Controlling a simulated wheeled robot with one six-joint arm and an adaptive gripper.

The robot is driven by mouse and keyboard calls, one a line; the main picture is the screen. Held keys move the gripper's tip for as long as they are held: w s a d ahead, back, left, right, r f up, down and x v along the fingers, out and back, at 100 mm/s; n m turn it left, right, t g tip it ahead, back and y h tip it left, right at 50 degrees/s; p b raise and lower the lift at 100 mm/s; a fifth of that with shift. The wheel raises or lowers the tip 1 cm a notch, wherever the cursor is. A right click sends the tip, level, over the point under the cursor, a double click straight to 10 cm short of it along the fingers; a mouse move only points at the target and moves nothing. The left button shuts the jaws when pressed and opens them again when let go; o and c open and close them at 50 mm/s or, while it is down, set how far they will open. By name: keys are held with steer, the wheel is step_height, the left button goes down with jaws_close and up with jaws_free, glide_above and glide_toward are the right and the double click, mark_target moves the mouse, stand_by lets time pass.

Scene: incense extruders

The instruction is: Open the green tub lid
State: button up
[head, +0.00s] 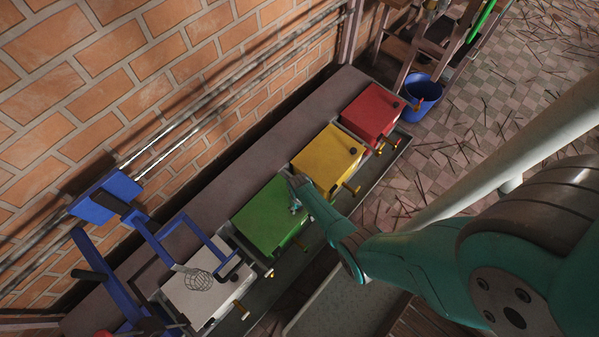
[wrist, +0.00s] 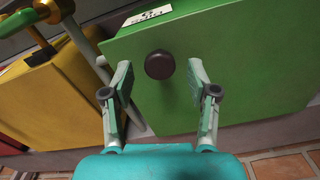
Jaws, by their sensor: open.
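The green tub (head: 262,219) stands between the yellow and white tubs, with its flat green lid down. In the wrist view the green lid (wrist: 235,60) fills the right and middle, with a dark round knob (wrist: 160,65) on it. My gripper (head: 295,196) is over the right edge of the green tub in the head view and hides the knob there. In the wrist view my gripper (wrist: 160,80) is open, one finger on each side just below the knob. I cannot tell how near the fingertips are to the lid surface.
The yellow tub (head: 328,158) is close beside the green one; the red tub (head: 372,112) is beyond. The white tub (head: 200,295) has a whisk (head: 198,280) and blue frame (head: 160,250) above it. A brick wall (head: 120,60) runs behind; a blue bucket (head: 422,97) stands far right.

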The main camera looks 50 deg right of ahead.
steer(key=shift+f, duration=0.2)
jaws_close()
stand_by(0.3)
